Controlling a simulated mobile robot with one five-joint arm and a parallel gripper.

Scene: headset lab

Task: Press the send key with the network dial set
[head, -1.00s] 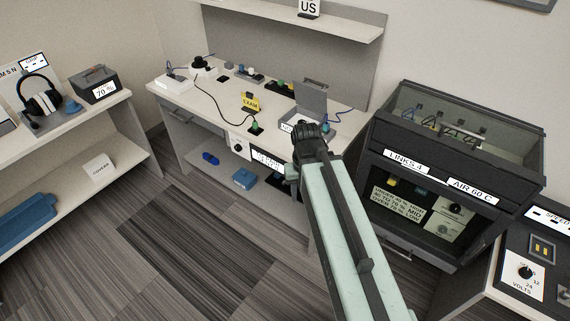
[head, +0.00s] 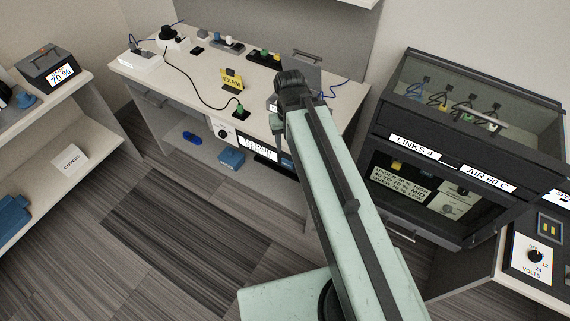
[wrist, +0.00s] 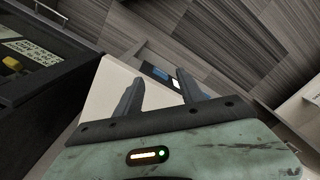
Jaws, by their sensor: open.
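My gripper (wrist: 160,90) is open and empty in the wrist view. In the head view the end of my arm (head: 292,90) is in front of the bench (head: 185,80), hiding part of a grey box with a raised lid (head: 302,72). A dial on a white panel (head: 222,131) sits under the bench top, beside a lettered display (head: 258,148) too small to read. No label reading network or send is legible, so I cannot tell which dial or key is meant. A green-topped black block (head: 239,113) stands on the bench, with a cable to it.
A dark glass-topped cabinet (head: 415,147) stands right of my arm. A panel with a volts dial (head: 536,256) is at the lower right. A shelf unit (head: 70,112) stands at the left. Carpeted floor (head: 130,225) between shelf and bench is clear.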

